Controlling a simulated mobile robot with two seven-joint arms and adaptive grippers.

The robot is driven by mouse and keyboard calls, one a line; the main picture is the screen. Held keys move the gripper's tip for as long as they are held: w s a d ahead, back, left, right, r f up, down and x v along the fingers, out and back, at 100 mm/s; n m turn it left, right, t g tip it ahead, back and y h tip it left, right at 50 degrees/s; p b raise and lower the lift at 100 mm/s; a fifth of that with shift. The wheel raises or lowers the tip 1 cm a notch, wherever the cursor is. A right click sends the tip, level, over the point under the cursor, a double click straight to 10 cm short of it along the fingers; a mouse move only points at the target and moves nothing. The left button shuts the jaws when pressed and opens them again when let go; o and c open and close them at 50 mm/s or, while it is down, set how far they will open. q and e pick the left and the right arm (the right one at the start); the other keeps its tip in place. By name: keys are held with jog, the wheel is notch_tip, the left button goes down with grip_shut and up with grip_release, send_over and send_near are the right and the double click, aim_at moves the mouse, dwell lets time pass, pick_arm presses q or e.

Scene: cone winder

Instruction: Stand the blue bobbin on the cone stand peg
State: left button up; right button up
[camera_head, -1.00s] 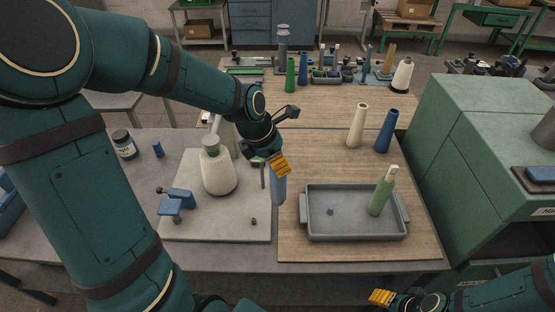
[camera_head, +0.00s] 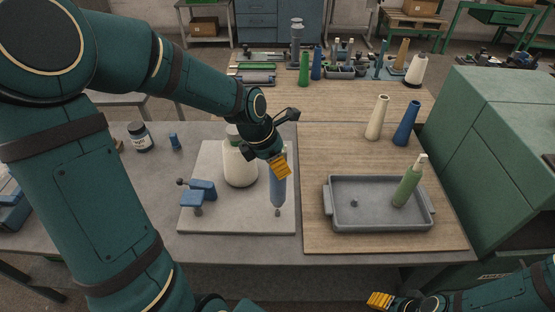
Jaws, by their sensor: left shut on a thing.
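The slim light-blue bobbin (camera_head: 278,192) hangs upright below my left gripper (camera_head: 280,167), which is shut on its upper end. The bobbin's lower end appears just above a short peg (camera_head: 277,212) on the pale grey plate (camera_head: 240,222). I cannot tell whether bobbin and peg touch. A darker blue cone (camera_head: 407,123) stands apart on the wooden top, beside a cream cone (camera_head: 377,118). My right gripper (camera_head: 380,300) is low at the bottom edge, away from these things. Its opening cannot be made out.
A large cream yarn cone (camera_head: 239,165) stands close left of the bobbin. A blue clamp-like part (camera_head: 203,188) sits on the plate's left. A grey tray (camera_head: 378,226) on the right holds a green bottle-shaped piece (camera_head: 409,182) and a small knob. A green cabinet (camera_head: 495,130) bounds the right.

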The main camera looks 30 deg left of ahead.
aim_at(277, 178)
pick_arm(q)
jog(key=shift+f+b, duration=0.35)
jog(key=shift+f, duration=0.45)
jog(key=shift+f+b, duration=0.55)
jog(key=shift+f, duration=0.05)
jog(key=shift+f+b, duration=0.85)
jog(key=shift+f, duration=0.7)
dwell(3.0)
dwell(0.7)
jog(key=o, duration=1.5)
jog(key=shift+c, duration=0.2)
